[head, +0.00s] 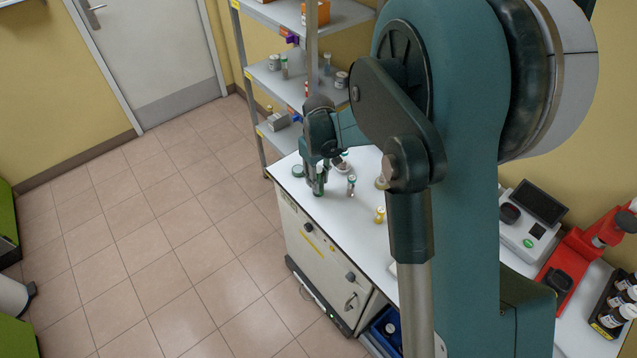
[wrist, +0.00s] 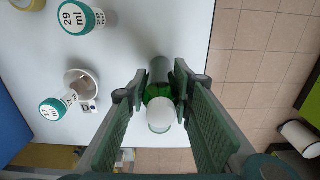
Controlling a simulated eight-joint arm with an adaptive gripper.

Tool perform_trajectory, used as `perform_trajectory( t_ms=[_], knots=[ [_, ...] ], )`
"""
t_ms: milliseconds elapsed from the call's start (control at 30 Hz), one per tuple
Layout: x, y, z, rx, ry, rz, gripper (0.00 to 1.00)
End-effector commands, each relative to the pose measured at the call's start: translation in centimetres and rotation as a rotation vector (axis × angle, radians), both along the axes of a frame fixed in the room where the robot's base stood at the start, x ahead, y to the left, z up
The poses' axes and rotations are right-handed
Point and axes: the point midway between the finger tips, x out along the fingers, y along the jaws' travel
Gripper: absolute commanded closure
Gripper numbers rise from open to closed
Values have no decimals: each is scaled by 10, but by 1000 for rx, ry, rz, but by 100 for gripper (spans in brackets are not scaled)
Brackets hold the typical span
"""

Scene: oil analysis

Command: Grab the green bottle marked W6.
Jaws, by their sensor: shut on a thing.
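A green bottle (wrist: 152,93) with a white cap (wrist: 160,112) stands between the two fingers of my gripper (wrist: 154,88) in the wrist view. The fingers are shut on it. Its mark cannot be read. In the head view my gripper (head: 318,176) is low over the near left part of the white worktop, with the green bottle (head: 318,188) at its fingertips. I cannot tell whether the bottle touches the worktop.
A teal-lidded jar marked 29 ml (wrist: 76,17), another teal-lidded container (wrist: 53,108) and a white cup (wrist: 72,78) stand left of the bottle. A yellow jar (head: 380,214) stands farther right. Shelves (head: 276,80) rise behind. Open floor lies beyond the worktop edge.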

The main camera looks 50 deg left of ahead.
Motion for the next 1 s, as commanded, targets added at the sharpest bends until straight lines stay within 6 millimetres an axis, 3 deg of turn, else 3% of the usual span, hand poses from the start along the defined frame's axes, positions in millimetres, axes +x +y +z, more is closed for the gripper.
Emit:
perform_trajectory(
  t_ms=[467,1000],
  knots=[
    [0,0,11,0,0,0,90],
    [0,0,80,0,0,0,90]
  ],
)
